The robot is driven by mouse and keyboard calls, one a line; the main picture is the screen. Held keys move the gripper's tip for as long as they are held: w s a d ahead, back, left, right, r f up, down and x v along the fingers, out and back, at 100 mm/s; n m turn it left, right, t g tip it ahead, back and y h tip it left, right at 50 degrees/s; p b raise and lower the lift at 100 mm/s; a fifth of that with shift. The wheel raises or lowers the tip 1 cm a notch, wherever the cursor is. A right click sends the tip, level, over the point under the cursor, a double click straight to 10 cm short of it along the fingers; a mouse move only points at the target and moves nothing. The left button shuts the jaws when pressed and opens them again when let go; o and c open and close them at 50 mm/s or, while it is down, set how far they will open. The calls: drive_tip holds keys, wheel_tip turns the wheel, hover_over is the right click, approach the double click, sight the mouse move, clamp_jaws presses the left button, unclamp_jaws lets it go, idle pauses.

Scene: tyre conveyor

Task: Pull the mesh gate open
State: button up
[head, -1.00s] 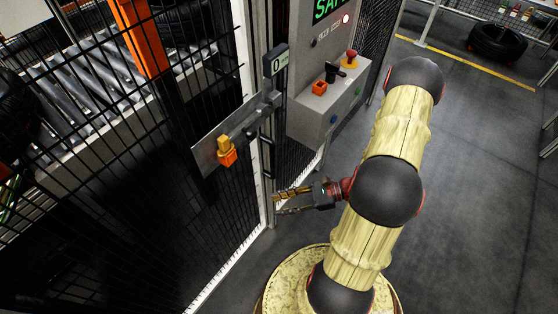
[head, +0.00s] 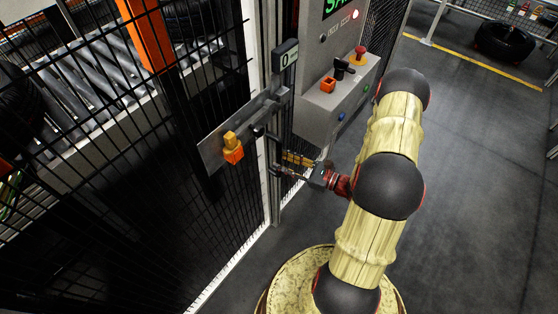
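The black mesh gate (head: 120,235) fills the left of the head view, and its frame edge meets the post. A grey latch plate (head: 211,150) crosses it, with an orange and yellow padlock-like piece (head: 233,148). A dark vertical pull handle (head: 274,150) stands at the gate's edge, just below the plate. My gripper (head: 283,164) is at the lower part of this handle, coming from the right. Its two fingers are spread apart. I cannot tell whether the handle lies between them or whether they touch it. The gate looks closed against the post.
A grey control box (head: 322,115) with a red button, a black lever and an orange block stands right of the gate, close above my gripper. A roller conveyor (head: 100,75) lies behind the mesh. A tyre (head: 503,42) lies at the far right. The floor (head: 470,190) on the right is clear.

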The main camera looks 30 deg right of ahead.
drive_tip(key=shift+x, duration=1.05)
drive_tip(key=shift+c, duration=1)
clamp_jaws()
